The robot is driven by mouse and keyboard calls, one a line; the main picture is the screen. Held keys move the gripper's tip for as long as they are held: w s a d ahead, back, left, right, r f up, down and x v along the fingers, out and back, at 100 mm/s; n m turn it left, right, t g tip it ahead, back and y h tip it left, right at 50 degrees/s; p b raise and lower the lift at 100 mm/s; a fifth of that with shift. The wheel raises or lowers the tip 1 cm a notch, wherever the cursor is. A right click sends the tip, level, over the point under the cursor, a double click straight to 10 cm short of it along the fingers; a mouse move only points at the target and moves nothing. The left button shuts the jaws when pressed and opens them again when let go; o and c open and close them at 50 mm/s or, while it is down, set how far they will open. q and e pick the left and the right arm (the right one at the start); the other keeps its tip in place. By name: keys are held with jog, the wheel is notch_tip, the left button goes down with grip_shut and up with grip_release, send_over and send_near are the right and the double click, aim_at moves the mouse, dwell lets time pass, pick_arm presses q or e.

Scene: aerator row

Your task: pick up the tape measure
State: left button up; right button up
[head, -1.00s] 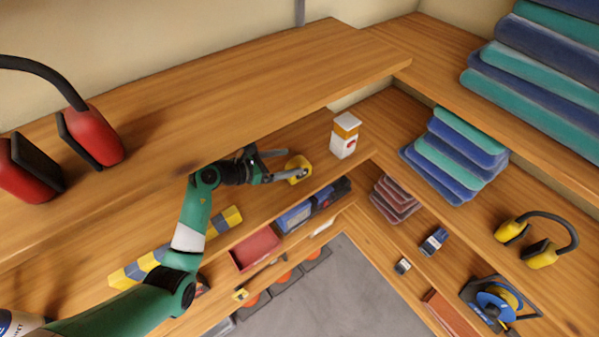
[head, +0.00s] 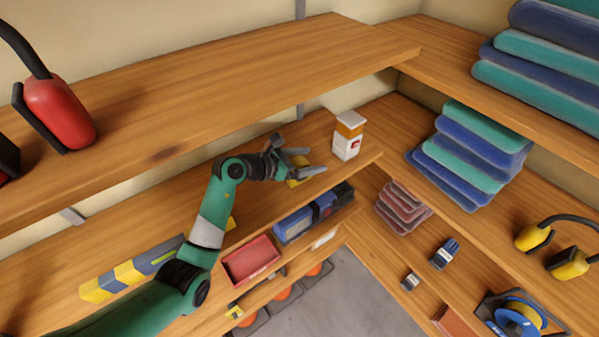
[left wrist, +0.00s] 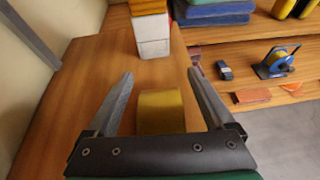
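A yellow rounded object (head: 297,171), which looks like the tape measure, sits on the middle wooden shelf (head: 322,120). My left gripper (head: 316,161) is at it, and its fingers partly hide it in the head view. In the left wrist view the yellow object (left wrist: 161,112) lies between the two spread fingers, near the palm, with a gap on each side. The left gripper (left wrist: 160,73) is open there. My right gripper is not in view.
A white and orange box (head: 348,135) stands just beyond the fingertips; it also shows in the left wrist view (left wrist: 151,28). An upper shelf (head: 220,85) overhangs behind the arm. A yellow and grey striped bar (head: 130,270) lies left. A red tray (head: 250,260) is below.

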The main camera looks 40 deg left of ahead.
pick_arm(q)
grip_shut()
dwell(0.4)
